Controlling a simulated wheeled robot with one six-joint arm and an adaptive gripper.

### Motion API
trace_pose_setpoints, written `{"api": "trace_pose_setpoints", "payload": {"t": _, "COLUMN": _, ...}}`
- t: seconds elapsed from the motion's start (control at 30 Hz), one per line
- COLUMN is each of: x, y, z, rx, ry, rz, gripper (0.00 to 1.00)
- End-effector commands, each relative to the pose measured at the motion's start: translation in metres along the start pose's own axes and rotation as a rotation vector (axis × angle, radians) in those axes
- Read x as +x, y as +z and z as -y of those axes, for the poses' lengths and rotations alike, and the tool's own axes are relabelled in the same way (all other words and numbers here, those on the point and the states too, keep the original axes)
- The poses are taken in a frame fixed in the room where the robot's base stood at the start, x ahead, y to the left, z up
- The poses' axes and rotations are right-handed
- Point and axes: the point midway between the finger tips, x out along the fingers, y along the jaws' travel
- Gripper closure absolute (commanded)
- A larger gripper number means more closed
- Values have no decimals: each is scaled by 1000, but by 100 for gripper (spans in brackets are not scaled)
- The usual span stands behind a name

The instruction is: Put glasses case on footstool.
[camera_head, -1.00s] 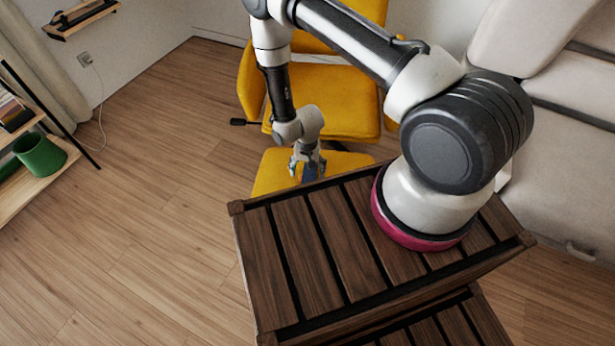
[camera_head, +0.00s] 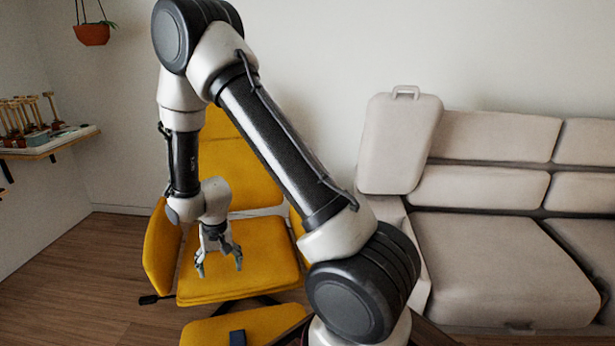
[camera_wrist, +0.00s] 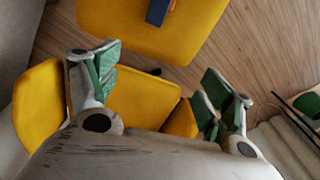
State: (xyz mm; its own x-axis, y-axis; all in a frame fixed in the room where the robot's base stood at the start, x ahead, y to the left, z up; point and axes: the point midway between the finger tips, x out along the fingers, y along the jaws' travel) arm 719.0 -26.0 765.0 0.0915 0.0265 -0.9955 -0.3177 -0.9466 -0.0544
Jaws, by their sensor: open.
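The dark blue glasses case (camera_head: 237,338) lies on the yellow footstool (camera_head: 205,332), near the bottom edge of the head view. In the wrist view the case (camera_wrist: 158,12) lies on the footstool (camera_wrist: 115,18) at the top, partly cut off by the frame. My gripper (camera_head: 220,265) is open and empty, raised above the footstool and apart from the case. In the wrist view its green-padded fingers (camera_wrist: 160,82) are spread wide with nothing between them.
A yellow chair (camera_head: 225,280) stands behind my gripper. A beige sofa (camera_head: 500,265) with a pale suitcase-shaped object (camera_head: 400,145) is on the right. A wall shelf (camera_head: 50,145) holds small items at left. Wooden floor (camera_head: 75,270) is clear at left.

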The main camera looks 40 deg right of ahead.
Motion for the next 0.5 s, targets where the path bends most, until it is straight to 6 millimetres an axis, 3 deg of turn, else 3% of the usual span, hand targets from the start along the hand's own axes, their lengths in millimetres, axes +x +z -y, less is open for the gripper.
{"api": "trace_pose_setpoints", "payload": {"t": 0.03, "x": -39, "y": -8, "z": -5, "rx": -14, "ry": -14, "rz": -24, "gripper": 19}}
{"api": "trace_pose_setpoints", "payload": {"t": 0.23, "x": -169, "y": -2, "z": -40, "rx": -93, "ry": -36, "rz": -87, "gripper": 19}}
{"api": "trace_pose_setpoints", "payload": {"t": 0.37, "x": -241, "y": 20, "z": -71, "rx": -144, "ry": -43, "rz": -131, "gripper": 19}}
{"api": "trace_pose_setpoints", "payload": {"t": 0.5, "x": -304, "y": 59, "z": -106, "rx": -199, "ry": -45, "rz": -181, "gripper": 19}}
